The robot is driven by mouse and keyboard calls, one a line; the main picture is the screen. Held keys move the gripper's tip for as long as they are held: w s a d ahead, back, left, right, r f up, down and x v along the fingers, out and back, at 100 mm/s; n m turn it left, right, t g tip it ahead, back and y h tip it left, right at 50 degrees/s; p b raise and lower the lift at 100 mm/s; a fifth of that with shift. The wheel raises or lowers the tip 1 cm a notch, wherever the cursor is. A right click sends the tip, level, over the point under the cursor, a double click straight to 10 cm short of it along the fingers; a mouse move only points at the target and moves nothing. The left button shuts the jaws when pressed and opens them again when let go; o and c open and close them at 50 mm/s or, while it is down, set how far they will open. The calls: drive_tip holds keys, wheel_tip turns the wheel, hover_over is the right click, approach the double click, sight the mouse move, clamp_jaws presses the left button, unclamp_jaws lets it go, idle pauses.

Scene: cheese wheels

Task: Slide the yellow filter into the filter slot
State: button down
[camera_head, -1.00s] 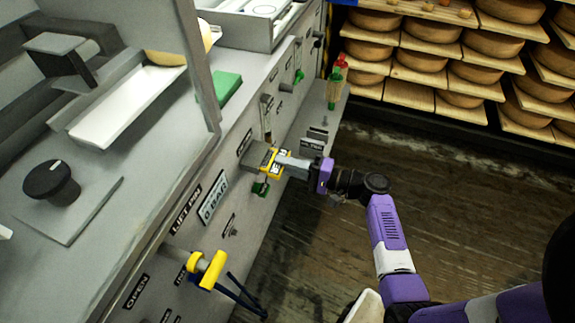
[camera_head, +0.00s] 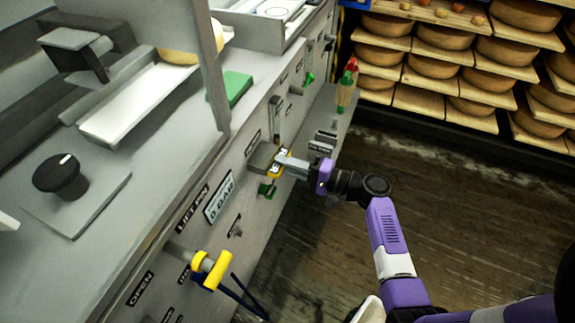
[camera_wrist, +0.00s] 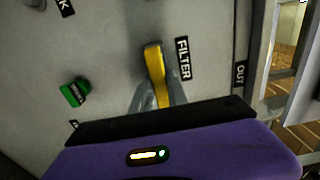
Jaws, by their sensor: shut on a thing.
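The yellow filter (camera_wrist: 154,65) is between the fingers of my gripper (camera_wrist: 156,98), which is shut on it. In the wrist view its far end meets the grey panel beside the FILTER label (camera_wrist: 183,58). How deep it sits in the panel, and the slot opening itself, cannot be told because the filter and fingers cover that spot. In the head view my gripper (camera_head: 284,164) reaches from the right to the machine's front face. The filter (camera_head: 277,170) shows there as a small yellow piece next to a grey block on the panel.
A green knob (camera_wrist: 74,92) is on the panel left of the filter. A yellow-handled valve (camera_head: 212,268) sticks out lower on the front. A green block (camera_head: 232,88) lies on the machine top. Cheese shelves (camera_head: 450,70) stand behind. The floor to the right is open.

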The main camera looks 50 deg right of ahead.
drive_tip(key=c, duration=1.2)
unclamp_jaws()
drive_tip(key=v, duration=0.7)
drive_tip(key=shift+s+b, duration=0.3)
drive_tip(key=shift+s, duration=0.05)
drive_tip(key=shift+d, duration=0.2)
